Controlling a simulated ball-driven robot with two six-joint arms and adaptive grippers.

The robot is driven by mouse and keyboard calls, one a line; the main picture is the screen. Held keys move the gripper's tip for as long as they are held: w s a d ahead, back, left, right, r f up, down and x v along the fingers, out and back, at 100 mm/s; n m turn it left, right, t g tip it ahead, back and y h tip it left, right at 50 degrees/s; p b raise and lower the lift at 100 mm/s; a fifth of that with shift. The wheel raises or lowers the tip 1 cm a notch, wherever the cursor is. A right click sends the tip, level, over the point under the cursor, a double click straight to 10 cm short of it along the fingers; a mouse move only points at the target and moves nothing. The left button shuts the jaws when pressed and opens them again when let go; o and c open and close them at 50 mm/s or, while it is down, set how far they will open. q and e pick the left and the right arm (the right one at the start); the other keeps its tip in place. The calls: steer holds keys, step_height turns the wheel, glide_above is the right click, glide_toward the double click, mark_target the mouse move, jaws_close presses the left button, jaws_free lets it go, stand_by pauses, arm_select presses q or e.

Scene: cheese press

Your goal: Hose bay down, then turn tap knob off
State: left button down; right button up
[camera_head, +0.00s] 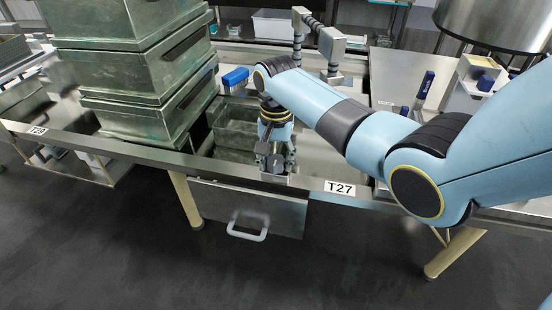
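My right arm comes in from the right, and my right gripper (275,162) points down at the front edge of the steel bay marked T27 (307,178). Its dark fingers are close together, but I cannot tell whether they are shut or hold something. A grey metal fixture with dark ribbed sections (331,48) stands at the back of the bay and may be the tap or hose; no knob can be made out. A blue block-like part (235,77) lies left of my arm. My arm hides part of the bay. My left gripper is not in view.
A tall stack of green-grey metal boxes (135,68) stands left of the bay. A drawer or panel with a pale handle (247,228) hangs below the front edge. A large steel vessel (497,24) is at upper right. The dark floor in front is clear.

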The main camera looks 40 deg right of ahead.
steer(key=c, duration=0.3)
steer(key=shift+r+n+p, duration=0.2)
steer(key=shift+n+p, duration=0.8)
steer(key=shift+p, duration=0.1)
steer(key=shift+c, duration=0.2)
steer(key=n+p, duration=0.2)
steer(key=n, duration=0.1)
steer(key=shift+n, duration=0.3)
steer(key=n+p, duration=0.2)
steer(key=n, duration=0.2)
steer(key=shift+f, duration=0.1)
steer(key=shift+n+p, duration=0.75)
steer(key=shift+n, duration=1.55)
steer(key=o, duration=1.1)
steer(key=shift+f, duration=0.1)
steer(key=shift+o, duration=0.2)
